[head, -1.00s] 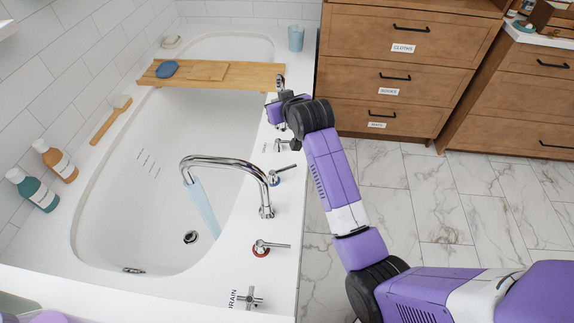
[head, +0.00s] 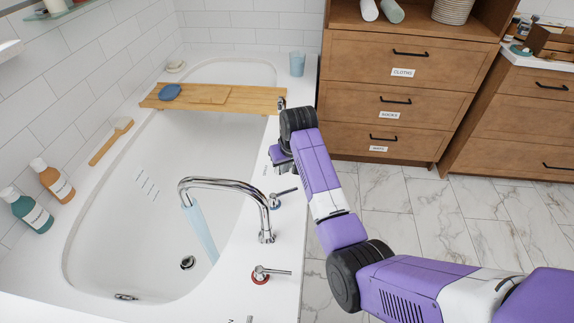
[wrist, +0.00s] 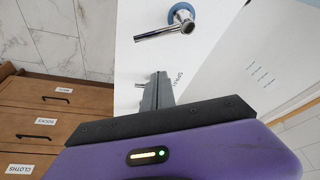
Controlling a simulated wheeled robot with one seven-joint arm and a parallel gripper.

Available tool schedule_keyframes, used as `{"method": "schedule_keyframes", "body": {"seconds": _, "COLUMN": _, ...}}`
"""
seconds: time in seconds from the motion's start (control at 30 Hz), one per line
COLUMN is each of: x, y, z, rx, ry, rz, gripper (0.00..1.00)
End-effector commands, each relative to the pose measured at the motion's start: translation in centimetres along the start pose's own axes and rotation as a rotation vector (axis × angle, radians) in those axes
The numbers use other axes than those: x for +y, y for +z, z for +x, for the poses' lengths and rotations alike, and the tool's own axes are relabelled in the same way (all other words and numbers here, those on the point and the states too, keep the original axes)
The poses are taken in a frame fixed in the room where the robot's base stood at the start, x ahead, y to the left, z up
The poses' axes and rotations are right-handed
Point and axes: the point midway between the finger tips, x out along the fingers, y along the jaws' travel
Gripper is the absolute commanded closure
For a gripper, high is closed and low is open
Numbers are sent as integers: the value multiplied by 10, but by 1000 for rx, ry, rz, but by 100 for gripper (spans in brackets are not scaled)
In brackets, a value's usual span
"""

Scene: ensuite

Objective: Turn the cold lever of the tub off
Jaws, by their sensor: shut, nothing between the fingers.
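The cold lever (head: 284,195) is a chrome handle on a blue ring, on the tub's right rim just behind the spout's base. In the wrist view the cold lever (wrist: 160,33) points left from its blue ring, ahead of my fingertips. My gripper (wrist: 158,78) is shut and empty, over the rim, with a visible gap to the lever. In the head view my gripper is just beyond the cold lever, its fingertips mostly hidden by my wrist. The tub's curved chrome spout (head: 222,184) pours a bluish stream of water (head: 201,232) into the white tub (head: 110,225).
A red-ringed lever (head: 266,272) stands nearer on the same rim. A label and part of another fitting (wrist: 140,85) show beside my fingers. A wooden tray (head: 240,98) spans the tub, and drawers (head: 400,95) stand behind. The floor at right is clear.

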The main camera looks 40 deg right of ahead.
Motion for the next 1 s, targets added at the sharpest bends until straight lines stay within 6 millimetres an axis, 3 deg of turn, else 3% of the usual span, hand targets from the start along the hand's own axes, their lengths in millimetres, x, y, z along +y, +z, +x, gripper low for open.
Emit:
{"method": "schedule_keyframes", "body": {"seconds": 0.1, "x": 0, "y": 1, "z": 21, "rx": -2, "ry": 0, "rz": 1, "gripper": 100}}
{"method": "schedule_keyframes", "body": {"seconds": 0.33, "x": 0, "y": 2, "z": 49, "rx": 0, "ry": 0, "rz": 1, "gripper": 100}}
{"method": "schedule_keyframes", "body": {"seconds": 0.63, "x": 0, "y": 32, "z": 41, "rx": 1, "ry": 1, "rz": 0, "gripper": 100}}
{"method": "schedule_keyframes", "body": {"seconds": 1.0, "x": 0, "y": 40, "z": 40, "rx": 1, "ry": 0, "rz": 0, "gripper": 100}}
